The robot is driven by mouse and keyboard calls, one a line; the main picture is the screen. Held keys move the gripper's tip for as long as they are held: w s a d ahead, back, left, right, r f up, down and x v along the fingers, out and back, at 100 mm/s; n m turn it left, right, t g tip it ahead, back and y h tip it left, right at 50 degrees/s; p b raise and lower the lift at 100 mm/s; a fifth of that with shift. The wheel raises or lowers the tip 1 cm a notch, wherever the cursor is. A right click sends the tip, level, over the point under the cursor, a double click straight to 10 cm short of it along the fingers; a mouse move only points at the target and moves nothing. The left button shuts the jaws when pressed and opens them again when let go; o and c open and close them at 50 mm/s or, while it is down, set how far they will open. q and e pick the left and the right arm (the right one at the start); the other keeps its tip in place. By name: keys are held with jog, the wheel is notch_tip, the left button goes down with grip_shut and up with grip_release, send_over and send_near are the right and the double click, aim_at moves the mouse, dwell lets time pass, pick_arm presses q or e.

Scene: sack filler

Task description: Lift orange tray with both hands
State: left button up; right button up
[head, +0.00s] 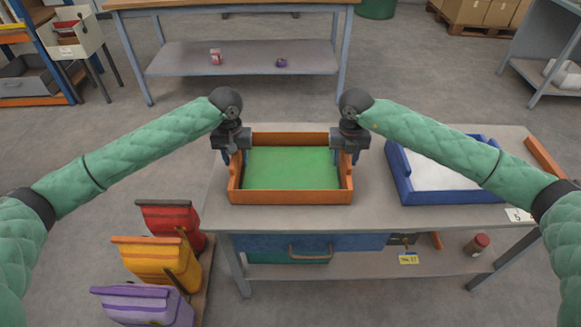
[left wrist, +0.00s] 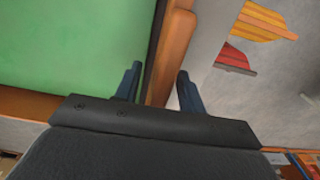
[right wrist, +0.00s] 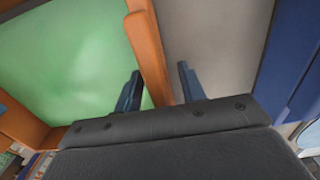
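The orange tray (head: 290,197) with a green floor sits on the grey table. My left gripper (head: 235,158) is at the tray's left wall, pointing down. In the left wrist view its two blue fingers (left wrist: 155,88) are apart, one on each side of the orange wall (left wrist: 172,55), with gaps showing. My right gripper (head: 346,156) is at the tray's right wall. In the right wrist view its fingers (right wrist: 160,90) are open on either side of the orange wall (right wrist: 148,55), with gaps showing. Fingertip depth against the walls is hard to judge.
A blue tray (head: 450,197) with white contents stands on the table (head: 375,213) to the right. Red (head: 175,218), yellow (head: 157,262) and purple (head: 145,304) bins stand on the floor at left. A workbench (head: 240,58) stands behind, across open floor.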

pick_arm(q)
jog(key=shift+f, duration=0.15)
pick_arm(e)
jog(key=shift+f, duration=0.15)
pick_arm(q)
grip_shut()
pick_arm(e)
grip_shut()
